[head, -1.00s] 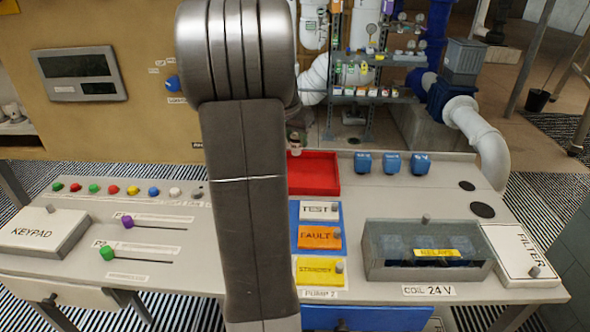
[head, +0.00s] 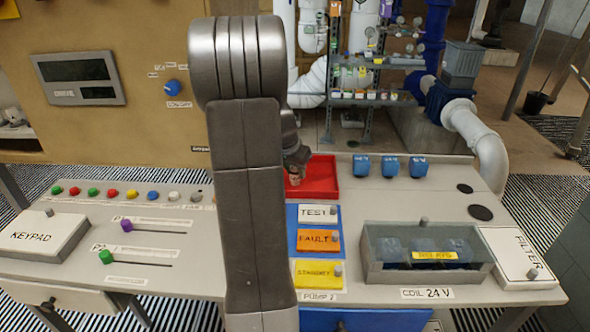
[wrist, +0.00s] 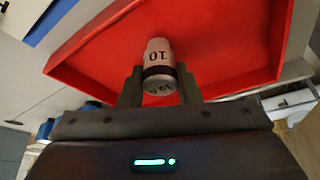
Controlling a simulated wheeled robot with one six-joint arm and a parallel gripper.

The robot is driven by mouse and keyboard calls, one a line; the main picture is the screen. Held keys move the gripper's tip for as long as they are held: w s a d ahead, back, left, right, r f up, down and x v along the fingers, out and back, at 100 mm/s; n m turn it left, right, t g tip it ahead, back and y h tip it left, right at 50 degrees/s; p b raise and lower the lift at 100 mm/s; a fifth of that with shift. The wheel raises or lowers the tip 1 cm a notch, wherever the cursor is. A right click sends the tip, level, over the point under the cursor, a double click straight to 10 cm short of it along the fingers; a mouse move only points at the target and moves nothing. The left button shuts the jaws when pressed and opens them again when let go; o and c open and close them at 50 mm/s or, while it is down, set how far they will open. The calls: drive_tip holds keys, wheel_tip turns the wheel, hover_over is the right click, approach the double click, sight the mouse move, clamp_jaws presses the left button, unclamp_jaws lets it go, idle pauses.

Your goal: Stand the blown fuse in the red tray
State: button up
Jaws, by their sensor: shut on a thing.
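The red tray (head: 322,178) lies on the bench behind the blue panel, partly hidden by my arm in the head view. It fills much of the wrist view (wrist: 225,40). My gripper (wrist: 158,84) is shut on a pale fuse (wrist: 157,55) with a dark band and a "10" on it. The fuse sticks out beyond the fingers, over the tray's inside. In the head view my gripper (head: 296,170) is at the tray's left part. I cannot tell whether the fuse touches the tray floor.
Several blue fuses (head: 390,166) stand right of the tray. A clear-lidded relay box (head: 428,255) and a white filter box (head: 518,256) are at the front right. TEST (head: 317,213), FAULT (head: 319,240) and STANDBY (head: 318,274) plates lie in front of the tray.

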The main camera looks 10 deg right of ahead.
drive_tip(key=o, duration=1)
drive_tip(key=shift+r, duration=0.3)
drive_tip(key=v, duration=1.1)
drive_tip(key=shift+s+r, duration=0.15)
drive_tip(key=shift+r, duration=0.15)
drive_tip(key=shift+a, duration=0.1)
